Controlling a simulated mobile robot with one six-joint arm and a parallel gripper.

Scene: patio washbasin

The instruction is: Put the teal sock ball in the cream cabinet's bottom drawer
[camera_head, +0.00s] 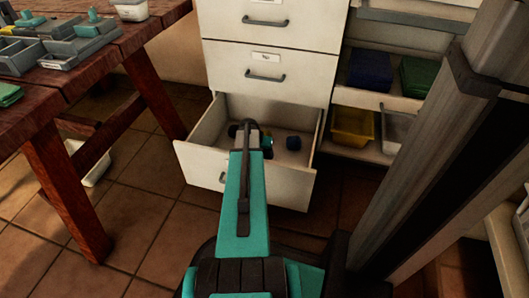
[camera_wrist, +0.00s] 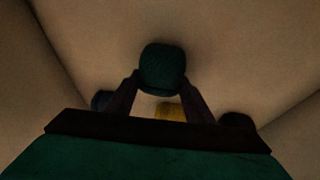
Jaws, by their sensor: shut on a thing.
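The cream cabinet (camera_head: 300,38) stands at the back with its bottom drawer (camera_head: 287,192) pulled out. My gripper (camera_head: 267,141) is down inside the open drawer. In the wrist view my gripper (camera_wrist: 163,88) is shut on the dark teal sock ball (camera_wrist: 162,66), which sits between the fingertips over the pale drawer bottom. Whether the ball touches the bottom cannot be told. In the head view my arm and gripper largely hide the ball.
The drawer also holds a dark blue ball (camera_head: 293,143), a yellow thing (camera_wrist: 170,111) and another dark thing (camera_wrist: 237,120). A wooden table (camera_head: 60,130) stands left. Shelves with a yellow bin (camera_head: 352,127) are to the right. Tiled floor lies clear at front left.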

